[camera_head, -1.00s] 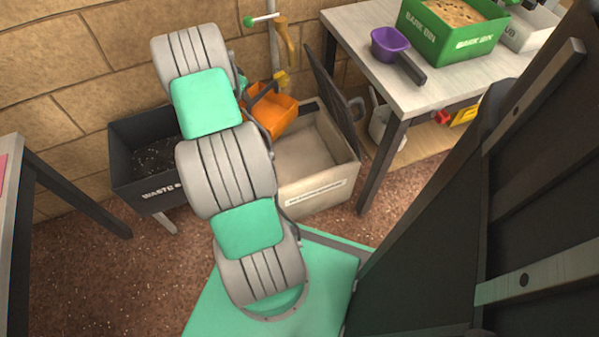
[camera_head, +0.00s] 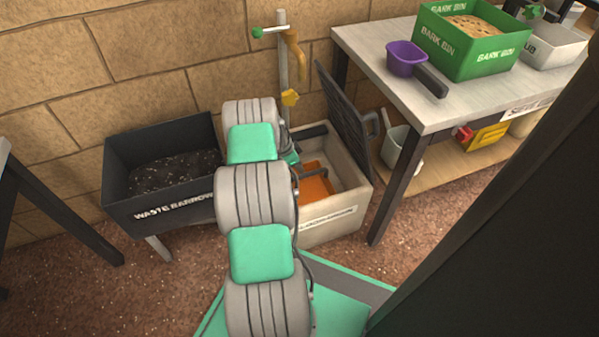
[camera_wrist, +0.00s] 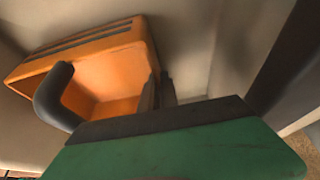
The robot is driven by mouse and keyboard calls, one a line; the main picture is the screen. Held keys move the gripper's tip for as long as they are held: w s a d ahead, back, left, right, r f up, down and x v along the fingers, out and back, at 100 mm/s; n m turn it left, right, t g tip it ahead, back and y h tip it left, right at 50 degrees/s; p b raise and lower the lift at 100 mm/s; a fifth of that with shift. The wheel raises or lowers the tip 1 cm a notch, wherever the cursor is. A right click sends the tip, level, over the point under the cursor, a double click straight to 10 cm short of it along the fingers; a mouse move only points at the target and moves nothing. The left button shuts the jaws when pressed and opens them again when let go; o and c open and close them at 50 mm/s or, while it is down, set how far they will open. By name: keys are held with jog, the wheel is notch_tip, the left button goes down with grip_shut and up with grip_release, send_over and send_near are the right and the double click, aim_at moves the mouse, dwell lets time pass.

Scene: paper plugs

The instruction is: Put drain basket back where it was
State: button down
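The orange drain basket (camera_head: 316,185) with its dark curved handle sits low inside the pale beige basin (camera_head: 352,188). In the wrist view the basket (camera_wrist: 110,75) is tilted, with its handle at the left and a slotted side at the top. My gripper's dark fingertips (camera_wrist: 158,90) stand close together on either side of the basket's right wall edge, and appear shut on it. In the head view my arm hides the fingers and part of the basket. I cannot tell whether the basket touches the basin floor.
A black waste barrow (camera_head: 150,205) stands left of the basin. A dark lid (camera_head: 345,110) stands raised at the basin's right. A tap post (camera_head: 283,70) rises behind. A table (camera_head: 375,40) at right holds a purple scoop (camera_head: 405,60) and green bark bin (camera_head: 470,50).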

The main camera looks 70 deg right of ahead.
jog(key=shift+f, duration=0.1)
jog(key=shift+f, duration=0.15)
jog(key=c, duration=1.6)
grip_release()
jog(key=p+v, duration=0.5)
jog(key=v, duration=0.7)
